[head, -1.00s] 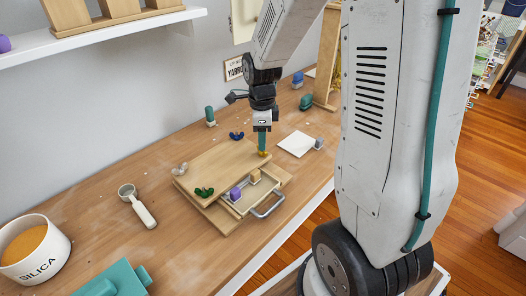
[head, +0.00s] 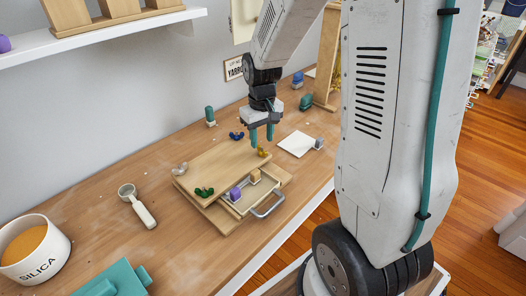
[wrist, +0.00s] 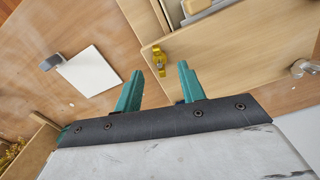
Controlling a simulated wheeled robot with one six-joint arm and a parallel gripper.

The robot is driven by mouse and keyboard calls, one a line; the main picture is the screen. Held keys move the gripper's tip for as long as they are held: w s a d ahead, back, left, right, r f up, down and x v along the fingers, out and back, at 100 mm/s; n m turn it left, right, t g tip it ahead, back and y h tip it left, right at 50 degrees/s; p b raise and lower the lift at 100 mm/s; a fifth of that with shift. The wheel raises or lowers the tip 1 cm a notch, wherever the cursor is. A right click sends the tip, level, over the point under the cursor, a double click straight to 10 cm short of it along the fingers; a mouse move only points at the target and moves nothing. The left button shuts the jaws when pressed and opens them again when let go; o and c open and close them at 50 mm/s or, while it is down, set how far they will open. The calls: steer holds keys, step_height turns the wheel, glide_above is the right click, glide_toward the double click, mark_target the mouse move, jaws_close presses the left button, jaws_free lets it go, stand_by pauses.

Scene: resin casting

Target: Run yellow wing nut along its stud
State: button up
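The yellow wing nut (head: 262,153) sits at the far right corner of the wooden board (head: 225,160). It also shows in the wrist view (wrist: 159,60), at the board's edge. Its stud cannot be made out apart from the nut. My gripper (head: 262,143) is just above the nut, its two teal fingers apart and pointing down. In the wrist view my gripper (wrist: 160,69) is open and empty, with the nut lined up between the fingertips and beyond them. A green wing nut (head: 204,191), a grey one (head: 180,169) and a blue one (head: 236,135) sit around the board.
A tray with a metal handle (head: 268,207) sticks out from the board's front, with a purple block (head: 235,194) and a tan block (head: 256,176). A white card (head: 296,144) lies to the right.

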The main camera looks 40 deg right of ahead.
steer(key=shift+f, duration=0.1)
steer(key=shift+f, duration=1.7)
jaws_close()
